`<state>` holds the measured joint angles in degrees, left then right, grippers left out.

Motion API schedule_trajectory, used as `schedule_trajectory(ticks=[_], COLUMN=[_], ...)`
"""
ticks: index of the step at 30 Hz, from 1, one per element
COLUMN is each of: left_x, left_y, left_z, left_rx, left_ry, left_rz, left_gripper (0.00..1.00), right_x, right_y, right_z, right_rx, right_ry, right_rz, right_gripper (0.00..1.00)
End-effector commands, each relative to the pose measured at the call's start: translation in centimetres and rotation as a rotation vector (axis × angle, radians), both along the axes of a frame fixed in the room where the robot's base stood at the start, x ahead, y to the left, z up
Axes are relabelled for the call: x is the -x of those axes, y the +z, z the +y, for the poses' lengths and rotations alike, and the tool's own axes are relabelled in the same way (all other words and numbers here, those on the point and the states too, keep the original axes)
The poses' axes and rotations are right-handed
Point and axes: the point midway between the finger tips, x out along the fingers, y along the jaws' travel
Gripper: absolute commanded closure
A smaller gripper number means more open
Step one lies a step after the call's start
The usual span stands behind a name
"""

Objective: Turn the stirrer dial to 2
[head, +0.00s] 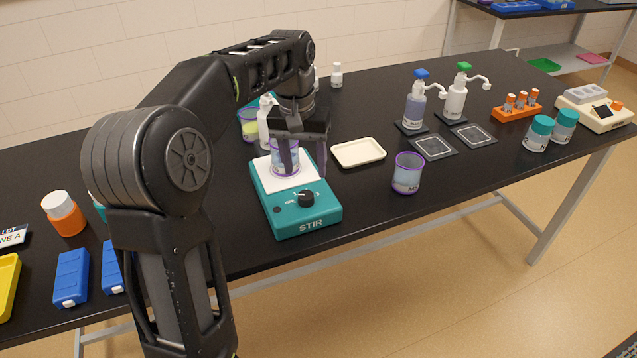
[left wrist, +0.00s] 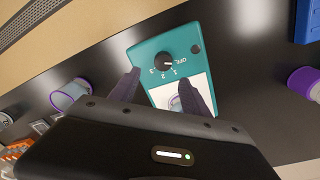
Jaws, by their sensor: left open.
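The teal stirrer (head: 292,222) stands on the black bench, with a white top plate and a black dial (head: 306,199) on its front. The dial also shows in the left wrist view (left wrist: 163,61), with marks OFF, 1, 2 and 3 around it. Its white pointer seems to face the OFF and 1 side; the exact mark is too small to tell. A purple-rimmed beaker (head: 284,160) is on the plate, partly behind my gripper. My left gripper (head: 305,174) is open above the stirrer, fingers pointing down, apart from the dial. The right gripper is not in view.
A cream tray (head: 358,153) and a purple-rimmed beaker (head: 407,174) stand right of the stirrer. A white bottle (head: 265,122) stands behind it. Pump bottles (head: 415,108) are farther right. Blue boxes (head: 72,278) and an orange jar (head: 66,216) are at the left. The bench in front of the tray is clear.

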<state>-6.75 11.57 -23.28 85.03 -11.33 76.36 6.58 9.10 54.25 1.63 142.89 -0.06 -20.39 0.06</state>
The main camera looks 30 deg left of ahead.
Motion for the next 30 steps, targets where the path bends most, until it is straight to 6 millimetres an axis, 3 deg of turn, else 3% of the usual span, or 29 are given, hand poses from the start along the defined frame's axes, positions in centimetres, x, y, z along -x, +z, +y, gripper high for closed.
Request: schedule_trajectory(ticks=[6,16,30], left_x=[0.9,0.9,0.8], left_y=[0.7,0.0,-6.4], left_z=[-0.1,-0.2,-0.5], left_rx=[0.005,0.004,0.005], left_ry=[0.007,0.006,0.007], left_rz=[0.042,0.042,0.043], left_gripper=[0.45,0.45,0.45], right_x=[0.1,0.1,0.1], right_y=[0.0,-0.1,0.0], right_z=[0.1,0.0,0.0], right_rx=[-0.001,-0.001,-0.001], right_ry=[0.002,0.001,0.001], right_rz=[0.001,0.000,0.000], right_gripper=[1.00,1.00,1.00])
